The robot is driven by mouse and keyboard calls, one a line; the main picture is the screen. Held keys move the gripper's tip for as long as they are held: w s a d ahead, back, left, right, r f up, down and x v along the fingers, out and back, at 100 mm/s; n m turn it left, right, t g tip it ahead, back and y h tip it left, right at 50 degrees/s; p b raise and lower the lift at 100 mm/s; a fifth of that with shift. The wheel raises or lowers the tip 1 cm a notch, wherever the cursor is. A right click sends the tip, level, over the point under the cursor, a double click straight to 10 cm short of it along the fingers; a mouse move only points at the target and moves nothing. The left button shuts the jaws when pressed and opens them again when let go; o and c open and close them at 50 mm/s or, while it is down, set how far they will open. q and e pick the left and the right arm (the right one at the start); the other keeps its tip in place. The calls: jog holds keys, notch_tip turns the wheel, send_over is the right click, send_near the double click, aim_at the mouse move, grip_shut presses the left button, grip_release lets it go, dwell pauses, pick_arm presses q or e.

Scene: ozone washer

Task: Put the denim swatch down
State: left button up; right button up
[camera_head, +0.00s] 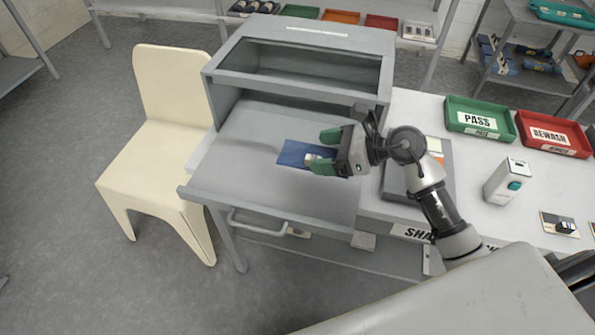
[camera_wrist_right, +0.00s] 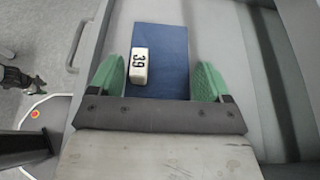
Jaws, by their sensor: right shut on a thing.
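The denim swatch (camera_head: 294,154) is a flat dark blue rectangle over the grey drawer-like tray (camera_head: 240,187) that sticks out of the washer cabinet. It also shows in the right wrist view (camera_wrist_right: 165,58). A small white tag marked "39" (camera_wrist_right: 139,67) sits at its left edge there. My right gripper (camera_head: 322,151) has green fingers on either side of the swatch's near end and is shut on it. I cannot tell whether the swatch touches the tray floor.
The washer cabinet (camera_head: 300,45) rises behind the tray. A cream chair (camera_head: 165,125) stands left. On the right bench are a grey flat device (camera_head: 437,185), a white dispenser (camera_head: 508,182), a green PASS tray (camera_head: 480,105) and a red REWASH tray (camera_head: 556,122). The tray's left part is clear.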

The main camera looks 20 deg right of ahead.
aim_at(322, 183)
notch_tip(322, 183, down, 7)
jog(key=shift+f, duration=0.5)
jog(key=shift+f, duration=0.15)
jog(key=o, duration=0.8)
jog(key=shift+o, duration=0.2)
